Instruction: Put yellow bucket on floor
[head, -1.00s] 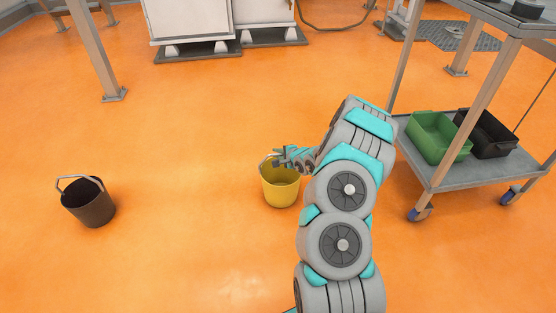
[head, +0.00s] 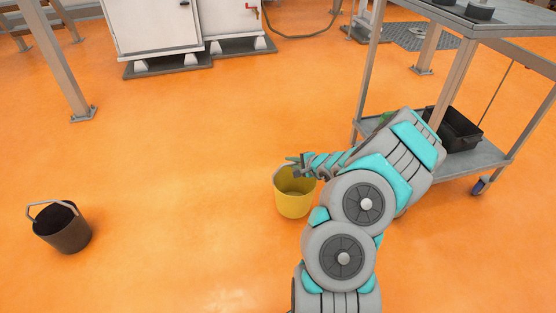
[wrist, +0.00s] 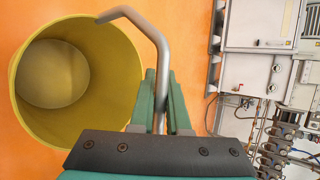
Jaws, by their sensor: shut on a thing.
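The yellow bucket (head: 294,198) is upright in the middle of the head view, just left of my arm. I cannot tell from this view whether its base touches the floor. My gripper (head: 299,165) is at the bucket's rim, shut on its grey handle. In the wrist view, the handle runs up from between the fingers of my gripper (wrist: 160,105) and bends over to the bucket (wrist: 118,55). The bucket's inside looks empty there. Part of the handle is hidden by the gripper.
A dark bucket (head: 62,229) stands on the orange floor (head: 170,190) at the left. A wheeled cart (head: 485,157) with a black bin (head: 455,129) is at the right, partly behind my arm. White cabinets (head: 155,30) stand at the back. The floor left of the yellow bucket is clear.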

